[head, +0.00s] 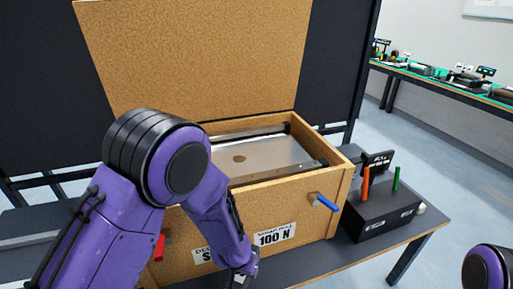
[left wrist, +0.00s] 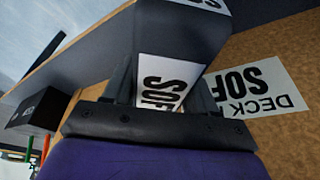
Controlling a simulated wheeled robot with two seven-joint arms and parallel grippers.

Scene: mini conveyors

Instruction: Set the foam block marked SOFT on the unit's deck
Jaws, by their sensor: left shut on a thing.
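The foam block (left wrist: 180,35) is dark grey with white labels reading "SOF", the rest cut off. My left gripper (left wrist: 165,88) is shut on it, one finger on each side. In the head view the left arm reaches down in front of the unit (head: 290,248), a tan box with its lid raised; the block is not visible there. The deck (head: 262,155) is a pale plate inside the open box with a round brown spot, and its visible part is bare. The wrist view shows a "DECK SOF" label (left wrist: 265,88) on the tan wall beside the block. My right gripper is out of view.
The raised lid (head: 195,55) stands behind the box. A blue handle (head: 323,201) and a red one (head: 159,247) stick out in front.

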